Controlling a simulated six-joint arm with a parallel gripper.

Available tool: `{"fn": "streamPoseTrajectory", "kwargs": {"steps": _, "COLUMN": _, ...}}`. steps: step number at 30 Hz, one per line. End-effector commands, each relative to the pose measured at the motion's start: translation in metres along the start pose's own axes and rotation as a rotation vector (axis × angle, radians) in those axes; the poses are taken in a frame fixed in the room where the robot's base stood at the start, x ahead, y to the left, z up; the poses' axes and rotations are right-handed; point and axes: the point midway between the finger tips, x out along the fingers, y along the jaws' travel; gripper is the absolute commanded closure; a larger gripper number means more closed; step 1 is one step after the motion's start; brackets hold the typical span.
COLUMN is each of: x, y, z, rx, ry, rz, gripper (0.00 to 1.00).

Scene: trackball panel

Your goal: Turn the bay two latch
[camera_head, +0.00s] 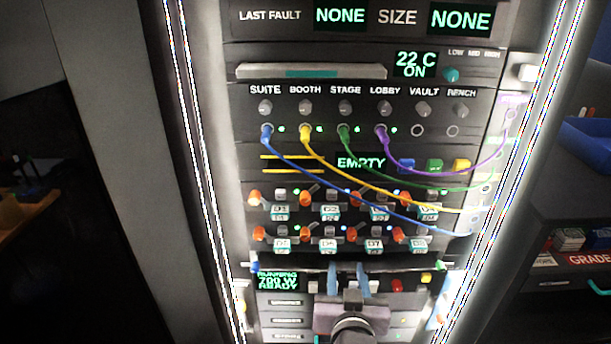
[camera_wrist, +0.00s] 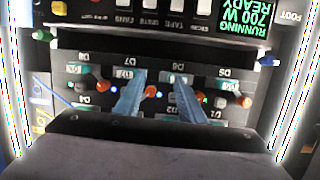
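The bay panel has two rows of drive bays with orange-tipped latches. The bay labelled D2 (camera_head: 330,212) is second from left in the upper row, with its small orange latch (camera_head: 306,198) just left of the label and tilted. My gripper (camera_head: 347,267) is below both rows in the head view, its two blue fingers apart with nothing between them. In the wrist view, which shows the panel upside down, my gripper (camera_wrist: 157,79) reaches over the lower row near the D6 label (camera_wrist: 180,79) and D7 label (camera_wrist: 127,73). I cannot make out the D2 latch there.
Blue, yellow, green and purple cables (camera_head: 452,173) hang from the jacks and cross in front of the panel to the right. A thin bar (camera_head: 300,265) runs below the lower row. The green display (camera_head: 277,281) reads running, 700 W, ready. Bright strips edge both sides.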

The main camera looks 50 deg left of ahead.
Motion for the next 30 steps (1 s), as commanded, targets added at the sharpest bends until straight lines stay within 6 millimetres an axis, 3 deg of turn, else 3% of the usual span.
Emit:
{"fn": "streamPoseTrajectory", "kwargs": {"steps": 1, "x": -0.009, "y": -0.018, "z": -0.032, "rx": -0.009, "ry": 0.033, "rz": -0.015, "gripper": 0.64}}
{"fn": "streamPoseTrajectory", "kwargs": {"steps": 3, "x": -0.017, "y": -0.036, "z": -0.054, "rx": -0.019, "ry": 0.081, "rz": -0.027, "gripper": 0.64}}
{"fn": "streamPoseTrajectory", "kwargs": {"steps": 9, "x": -0.038, "y": -0.073, "z": -0.1, "rx": -0.033, "ry": 0.189, "rz": -0.045, "gripper": 0.64}}
{"fn": "streamPoseTrajectory", "kwargs": {"steps": 14, "x": -0.048, "y": -0.087, "z": -0.115, "rx": -0.038, "ry": 0.231, "rz": -0.05, "gripper": 0.64}}
{"fn": "streamPoseTrajectory", "kwargs": {"steps": 20, "x": -0.049, "y": -0.09, "z": -0.117, "rx": -0.038, "ry": 0.243, "rz": -0.05, "gripper": 0.64}}
{"fn": "streamPoseTrajectory", "kwargs": {"steps": 30, "x": -0.023, "y": -0.091, "z": -0.124, "rx": -0.038, "ry": 0.241, "rz": -0.048, "gripper": 0.64}}
